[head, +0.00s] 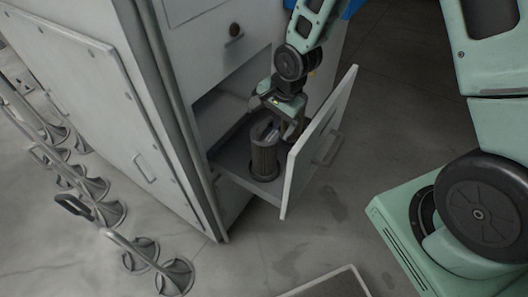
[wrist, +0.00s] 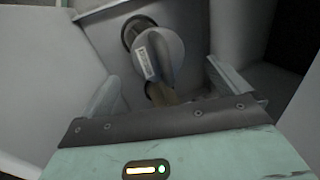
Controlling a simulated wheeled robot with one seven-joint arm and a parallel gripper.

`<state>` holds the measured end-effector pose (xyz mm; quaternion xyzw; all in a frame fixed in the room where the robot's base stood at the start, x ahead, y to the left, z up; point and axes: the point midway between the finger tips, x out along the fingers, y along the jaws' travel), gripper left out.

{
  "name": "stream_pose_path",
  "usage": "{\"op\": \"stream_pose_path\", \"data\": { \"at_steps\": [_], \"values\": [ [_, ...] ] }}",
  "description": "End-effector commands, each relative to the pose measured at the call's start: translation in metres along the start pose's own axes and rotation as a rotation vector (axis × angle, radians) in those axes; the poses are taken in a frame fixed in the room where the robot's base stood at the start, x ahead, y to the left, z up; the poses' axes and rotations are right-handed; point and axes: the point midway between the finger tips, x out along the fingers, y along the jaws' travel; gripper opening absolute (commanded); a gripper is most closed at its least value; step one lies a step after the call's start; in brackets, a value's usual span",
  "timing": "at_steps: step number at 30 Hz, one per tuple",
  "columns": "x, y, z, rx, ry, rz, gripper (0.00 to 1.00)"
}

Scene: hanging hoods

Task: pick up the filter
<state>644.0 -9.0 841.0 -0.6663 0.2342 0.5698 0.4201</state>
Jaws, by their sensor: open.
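A dark grey-brown, ribbed cylinder, which looks like the filter (head: 264,158), stands upright in the open drawer (head: 235,163) in the head view. My gripper (head: 278,119) is over the drawer, just above and to the right of the cylinder's top, with its jaws apart. In the wrist view my gripper (wrist: 166,90) has a finger on each side and nothing clamped between them. A rounded grey object with a white label (wrist: 160,55) lies ahead of the fingers. I cannot tell whether it is part of the filter. The cylinder's far side is hidden in the head view.
The drawer front (head: 318,145) with its handle stands to the right of my gripper. The grey cabinet (head: 110,100) fills the left. Several metal handles on round bases (head: 105,212) stand at far left.

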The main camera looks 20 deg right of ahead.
Motion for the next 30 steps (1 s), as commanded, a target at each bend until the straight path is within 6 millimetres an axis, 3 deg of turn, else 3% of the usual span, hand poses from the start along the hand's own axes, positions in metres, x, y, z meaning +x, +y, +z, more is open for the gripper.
{"op": "stream_pose_path", "data": {
  "at_steps": [7,15,25,26,30],
  "values": [
    [0.017,0.002,0.001,0.000,-0.001,0.003,1.00],
    [0.052,0.006,0.001,-0.002,-0.001,0.002,1.00],
    [0.059,0.005,0.000,0.000,0.000,-0.001,1.00],
    [0.059,0.005,0.000,0.000,0.000,-0.001,0.94],
    [0.059,0.005,0.000,0.000,0.000,0.000,0.56]
  ]
}}
